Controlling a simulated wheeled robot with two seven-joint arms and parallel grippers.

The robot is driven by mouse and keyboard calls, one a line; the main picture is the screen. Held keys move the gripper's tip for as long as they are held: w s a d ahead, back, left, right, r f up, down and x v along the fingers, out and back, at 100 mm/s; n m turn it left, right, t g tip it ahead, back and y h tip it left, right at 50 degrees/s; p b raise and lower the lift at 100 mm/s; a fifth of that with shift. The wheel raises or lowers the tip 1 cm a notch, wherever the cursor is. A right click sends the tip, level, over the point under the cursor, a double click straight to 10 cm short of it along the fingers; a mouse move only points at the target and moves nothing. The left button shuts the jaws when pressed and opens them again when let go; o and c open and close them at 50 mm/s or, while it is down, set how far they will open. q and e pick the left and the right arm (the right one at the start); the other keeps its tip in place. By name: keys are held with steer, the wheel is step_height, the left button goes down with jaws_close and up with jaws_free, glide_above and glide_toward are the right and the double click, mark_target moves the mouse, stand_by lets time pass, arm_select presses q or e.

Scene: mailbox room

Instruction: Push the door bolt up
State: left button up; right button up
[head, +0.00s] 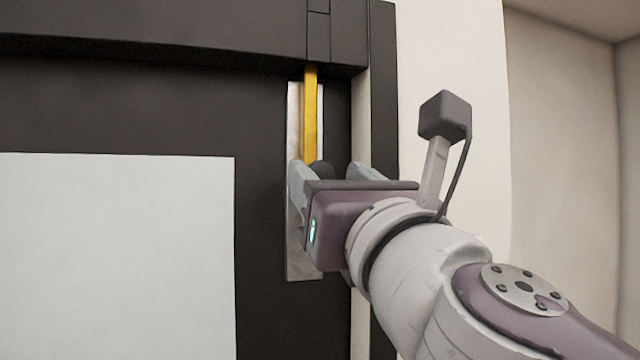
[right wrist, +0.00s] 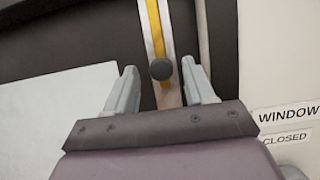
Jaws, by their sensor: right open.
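The door bolt is a yellow vertical bar (head: 310,115) on a silver backing plate (head: 298,262) fixed to a dark door frame. Its top reaches the dark header above. A round dark knob (right wrist: 162,69) sits on the bar between my right gripper's fingers in the right wrist view. My right gripper (head: 330,173) is open, with one finger on each side of the knob. I cannot tell whether either finger touches it. In the head view the gripper hides the bar's lower part and most of the knob. My left gripper is not in view.
A pale panel (head: 115,255) fills the door's middle on the left. A dark header beam (head: 180,30) crosses above. A light wall (head: 450,60) stands to the right. A "WINDOW" sign (right wrist: 288,116) and a "CLOSED" sign (right wrist: 286,138) show in the wrist view.

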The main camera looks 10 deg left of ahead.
steer(key=b+v, duration=0.2)
steer(key=v, duration=0.6)
steer(key=shift+s+d+b, duration=0.25)
steer(key=shift+b, duration=0.05)
steer(key=shift+s, duration=0.1)
